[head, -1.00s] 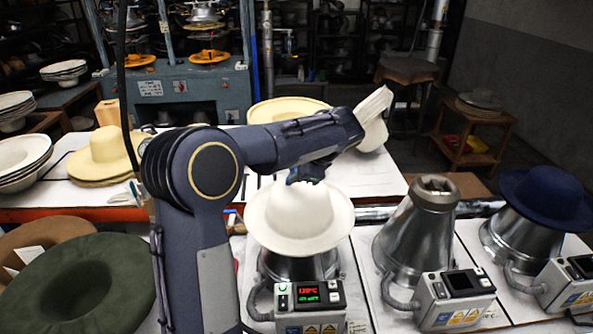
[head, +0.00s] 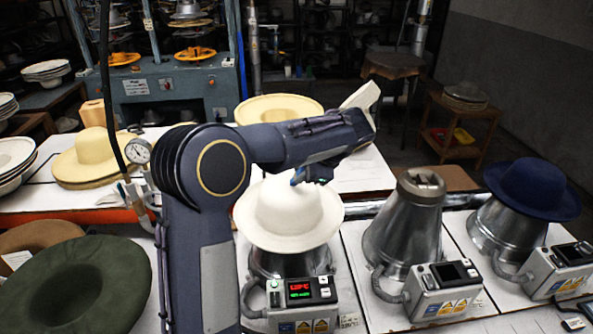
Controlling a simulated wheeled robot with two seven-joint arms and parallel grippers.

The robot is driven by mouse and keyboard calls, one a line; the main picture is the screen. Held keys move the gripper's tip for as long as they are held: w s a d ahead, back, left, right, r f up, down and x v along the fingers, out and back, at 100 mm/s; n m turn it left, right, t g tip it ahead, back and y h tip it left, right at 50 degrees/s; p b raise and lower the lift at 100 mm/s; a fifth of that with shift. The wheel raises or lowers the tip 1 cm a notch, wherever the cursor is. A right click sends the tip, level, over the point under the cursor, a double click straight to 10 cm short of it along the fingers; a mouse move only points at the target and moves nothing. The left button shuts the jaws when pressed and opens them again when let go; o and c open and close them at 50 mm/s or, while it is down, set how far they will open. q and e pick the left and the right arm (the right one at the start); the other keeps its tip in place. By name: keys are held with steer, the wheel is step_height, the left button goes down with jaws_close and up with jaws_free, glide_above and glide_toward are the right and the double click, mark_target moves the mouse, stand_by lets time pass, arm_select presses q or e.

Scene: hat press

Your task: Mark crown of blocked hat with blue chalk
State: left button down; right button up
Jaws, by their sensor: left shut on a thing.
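The cream blocked hat (head: 288,218) sits crown up on a metal cone-shaped hat block at front centre, with its brim spread. My left gripper (head: 299,179) is at the top of the crown, partly hidden behind my own arm. It is shut on a small blue piece, seemingly the blue chalk (head: 296,178). I cannot tell whether the chalk touches the felt. No clear blue mark shows on the visible crown. My right gripper is not in view.
A control box (head: 301,291) with a lit display stands before the hat. A bare metal cone (head: 405,235) and a navy hat (head: 532,188) on another cone are to the right. A green hat (head: 75,285) lies at front left. Straw hats (head: 93,158) lie behind.

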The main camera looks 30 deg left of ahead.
arm_select(q)
steer(key=shift+w+d, duration=0.2)
steer(key=shift+d, duration=0.35)
steer(key=shift+w+d, duration=0.2)
steer(key=shift+d, duration=0.35)
steer(key=shift+s+a+f, duration=0.1)
steer(key=shift+s+a, duration=0.3)
steer(key=shift+a, duration=0.7)
steer(key=shift+s+a+r, duration=0.1)
steer(key=shift+s+a, duration=0.3)
steer(key=shift+a, duration=0.65)
steer(key=shift+s+a+f, duration=0.1)
steer(key=shift+s+a, duration=0.3)
steer(key=shift+a, duration=0.7)
step_height(320, 180, up, 6)
steer(key=shift+r, duration=0.2)
step_height(320, 180, up, 3)
steer(key=shift+f, duration=0.1)
steer(key=shift+f, duration=0.15)
